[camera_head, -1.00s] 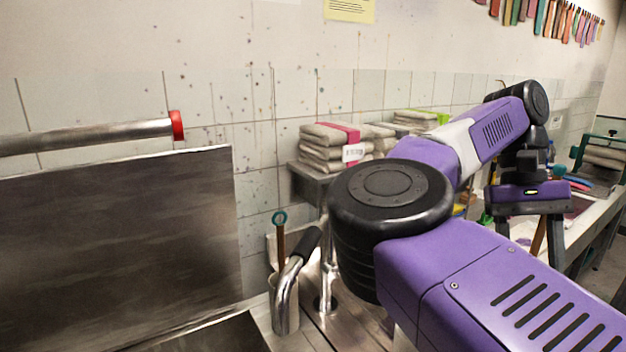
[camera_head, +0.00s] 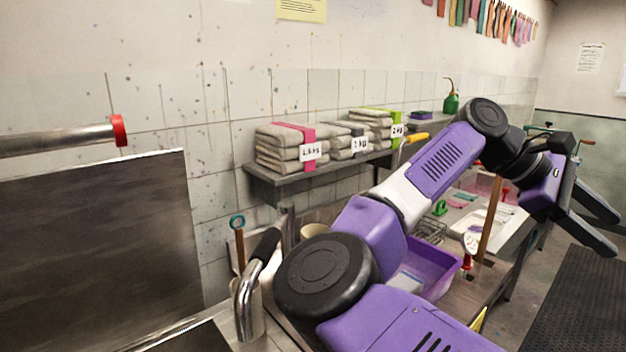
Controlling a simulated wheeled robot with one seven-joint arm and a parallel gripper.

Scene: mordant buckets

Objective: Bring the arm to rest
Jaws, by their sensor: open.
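My purple and black arm reaches from the lower middle up to the right. My gripper (camera_head: 608,231) hangs at the far right, over the floor side of the bench. Its two dark fingers are apart and point down to the right. Nothing shows between them, and it touches nothing that I can see.
A grey shelf (camera_head: 283,187) on the tiled wall bears folded cloth stacks (camera_head: 284,147) with weight labels. Below my arm are a purple tub (camera_head: 437,277) and a wire basket (camera_head: 430,231). A green oil can (camera_head: 451,100) stands farther back. A dark floor mat (camera_head: 580,300) lies at right, clear.

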